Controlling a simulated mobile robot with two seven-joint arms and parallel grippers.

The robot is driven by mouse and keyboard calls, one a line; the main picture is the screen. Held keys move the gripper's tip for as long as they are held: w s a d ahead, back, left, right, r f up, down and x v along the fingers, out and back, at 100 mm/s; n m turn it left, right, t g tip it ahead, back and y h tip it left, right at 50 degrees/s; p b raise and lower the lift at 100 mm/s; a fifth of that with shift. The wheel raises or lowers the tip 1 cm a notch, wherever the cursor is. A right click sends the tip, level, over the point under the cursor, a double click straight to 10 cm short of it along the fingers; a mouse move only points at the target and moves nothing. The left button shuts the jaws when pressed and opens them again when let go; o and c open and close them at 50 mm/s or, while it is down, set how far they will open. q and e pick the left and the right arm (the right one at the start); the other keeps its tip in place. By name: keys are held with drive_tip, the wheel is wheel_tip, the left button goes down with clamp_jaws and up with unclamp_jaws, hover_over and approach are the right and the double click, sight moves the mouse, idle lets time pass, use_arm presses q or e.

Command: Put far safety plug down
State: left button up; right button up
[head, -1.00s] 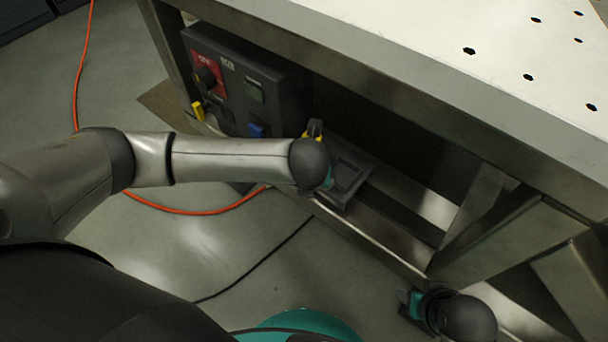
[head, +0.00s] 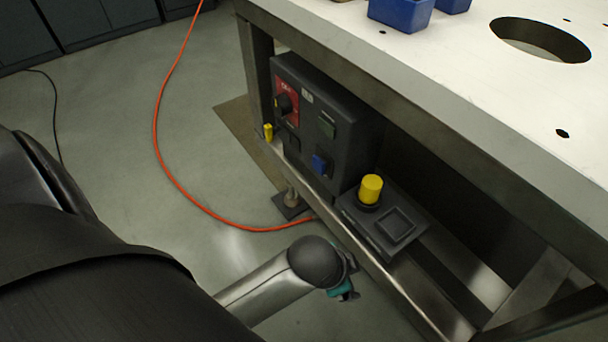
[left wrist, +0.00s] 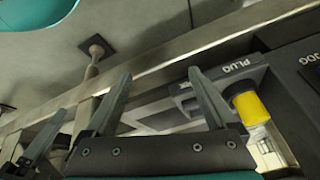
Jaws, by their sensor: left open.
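The yellow safety plug (head: 371,188) stands upright in a dark round seat at the back of a dark holder (head: 350,215) on the bench's lower rail. The holder also has an empty square recess. In the left wrist view the plug (left wrist: 250,107) is at the right, beside a "PLUG" label. My left gripper (head: 350,280) is off the holder, in front of and below it. Its fingers (left wrist: 160,75) are spread, with nothing between them, and the plug is outside them. In the head view the wrist partly hides the fingers. My right gripper is not visible.
An orange cable (head: 160,140) crosses the floor. The white tabletop (head: 460,70) overhangs the rail.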

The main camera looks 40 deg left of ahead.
use_arm(q)
drive_tip(key=s+a+f+n+y, duration=0.1)
drive_tip(key=s+a+f+n, duration=0.1)
drive_tip(key=s+a+n, duration=0.3)
drive_tip(key=shift+s+a+f+n+g+y, duration=0.25)
drive_tip(key=shift+a+n+g, duration=0.2)
drive_tip(key=shift+a, duration=0.4)
idle(0.4)
